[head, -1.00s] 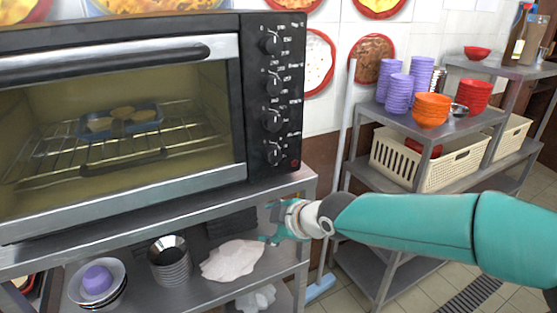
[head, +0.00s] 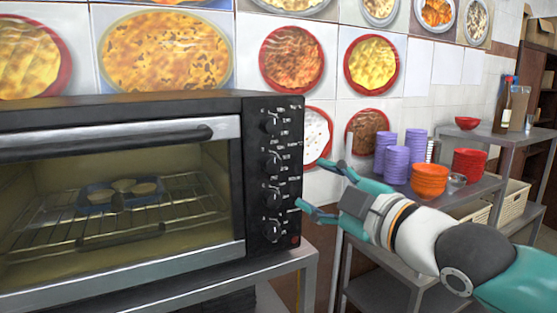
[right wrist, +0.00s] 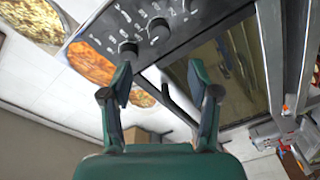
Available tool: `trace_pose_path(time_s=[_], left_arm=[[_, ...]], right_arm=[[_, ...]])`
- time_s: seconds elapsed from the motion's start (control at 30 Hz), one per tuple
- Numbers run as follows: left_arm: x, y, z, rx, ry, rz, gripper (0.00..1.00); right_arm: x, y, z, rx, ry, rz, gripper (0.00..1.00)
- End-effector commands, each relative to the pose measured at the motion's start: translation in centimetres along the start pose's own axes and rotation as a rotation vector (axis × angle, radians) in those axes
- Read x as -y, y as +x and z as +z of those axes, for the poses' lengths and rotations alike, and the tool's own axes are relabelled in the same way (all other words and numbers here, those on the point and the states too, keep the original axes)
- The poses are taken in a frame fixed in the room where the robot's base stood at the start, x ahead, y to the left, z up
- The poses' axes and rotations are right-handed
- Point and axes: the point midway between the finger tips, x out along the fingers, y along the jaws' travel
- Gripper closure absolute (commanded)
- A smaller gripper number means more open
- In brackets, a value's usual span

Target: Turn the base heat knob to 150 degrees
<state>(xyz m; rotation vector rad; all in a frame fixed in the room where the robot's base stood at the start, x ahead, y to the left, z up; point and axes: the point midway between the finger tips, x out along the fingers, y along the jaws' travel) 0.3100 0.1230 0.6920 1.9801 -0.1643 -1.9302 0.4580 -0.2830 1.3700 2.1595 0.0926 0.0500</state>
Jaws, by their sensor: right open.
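A black toaster oven (head: 120,103) stands on a metal shelf, with its control panel on its right side. Several dark knobs sit in a column: a top knob (head: 270,126), a second knob (head: 271,164), a third knob (head: 271,198) and a bottom knob (head: 270,230). The printing is too small to tell which is the base heat knob. My right gripper (head: 315,185) is open and empty, just right of the panel, apart from the knobs. In the right wrist view, the open fingers (right wrist: 160,73) point towards the panel, with a knob (right wrist: 128,48) near the left fingertip.
The oven's glass door is shut, with a blue tray (head: 120,195) on the rack inside. A side shelf on the right holds purple cups (head: 397,165), orange bowls (head: 430,180) and red bowls (head: 469,163). Pizza pictures cover the wall behind.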

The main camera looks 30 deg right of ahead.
Motion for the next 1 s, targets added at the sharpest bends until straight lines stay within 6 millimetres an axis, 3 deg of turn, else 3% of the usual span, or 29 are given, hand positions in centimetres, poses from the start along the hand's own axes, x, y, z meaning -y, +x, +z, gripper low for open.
trace_pose_path(time_s=[0.03,0.07,0.17,0.5,0.7,1.0], left_arm=[[-0.4,-1.2,0.0,0.000,0.000,0.000,0.54],[0.1,0.1,-0.1,-0.002,0.001,0.000,0.54],[0.5,1.3,0.0,0.001,0.000,0.000,0.54],[0.6,1.8,0.0,0.000,0.000,0.000,0.54],[0.6,1.6,0.0,0.000,0.000,0.000,0.54],[0.6,1.6,0.0,0.000,0.000,0.000,0.54]], right_arm=[[-0.3,0.9,-0.3,0.002,-0.002,-0.008,0.39],[0.4,1.5,0.1,-0.003,0.000,-0.005,0.39],[0.6,3.3,0.2,-0.004,0.000,-0.005,0.39],[0.2,9.6,0.0,-0.002,0.001,-0.004,0.39],[0.1,11.4,-0.1,-0.002,0.000,-0.003,0.39],[0.1,11.8,-0.1,-0.002,0.000,-0.002,0.39]])
